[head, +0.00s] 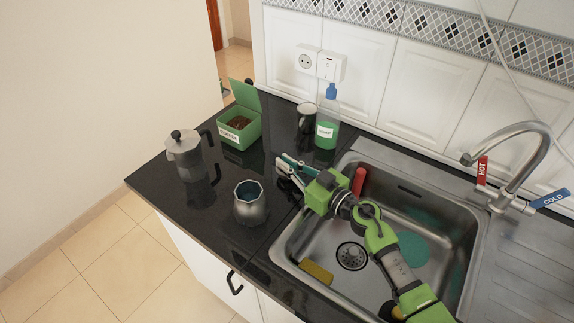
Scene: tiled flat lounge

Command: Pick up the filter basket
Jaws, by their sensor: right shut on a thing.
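My right gripper (286,171) reaches from the sink side to just over the black counter, right of the open pot base. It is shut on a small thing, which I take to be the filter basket. The fingers hide most of it, so its shape is not clear. The grey octagonal pot base (250,207) stands upright and open on the counter, apart from the gripper. The pot's upper part (186,156), with lid and dark handle, stands further left. My left gripper is not in view.
A green coffee box (243,129) with its lid up, a dark mug (306,118) and a green soap bottle (327,125) stand behind. The steel sink (325,271) under my arm holds a yellow sponge (316,271) and a red item (358,182). The front-left counter is clear.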

